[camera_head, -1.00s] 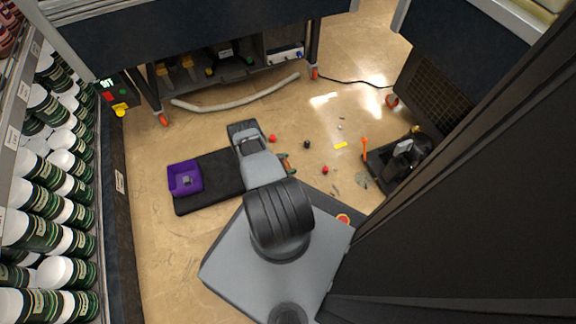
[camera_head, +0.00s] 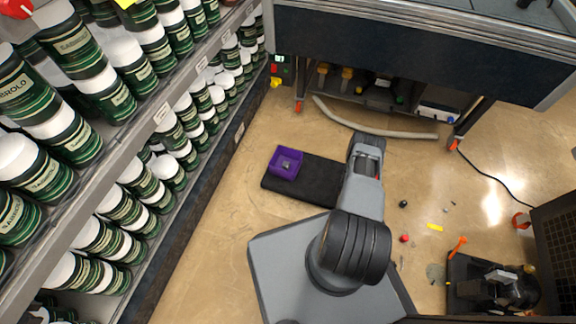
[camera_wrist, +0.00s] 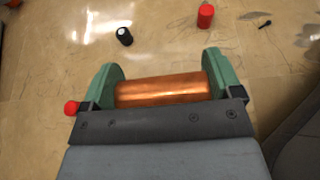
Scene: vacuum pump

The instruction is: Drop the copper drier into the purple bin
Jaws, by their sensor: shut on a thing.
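The copper drier (camera_wrist: 160,88) is a shiny orange-brown cylinder in the wrist view. My gripper (camera_wrist: 162,85) is shut on it, with one green finger at each end of the cylinder. In the head view my arm hides most of the gripper and the drier. The purple bin (camera_head: 297,168) is a small open box on the left end of a black mat (camera_head: 318,187), to the left of my arm. A small greyish thing (camera_head: 286,165) lies inside it. The drier is held over the floor, apart from the bin.
Shelves of green and white jars (camera_head: 121,208) line the left. A workbench (camera_head: 420,50) stands behind, with a pale hose (camera_head: 375,130) on the floor before it. Small red and black parts lie on the floor to the right, near a black pump unit (camera_head: 490,285).

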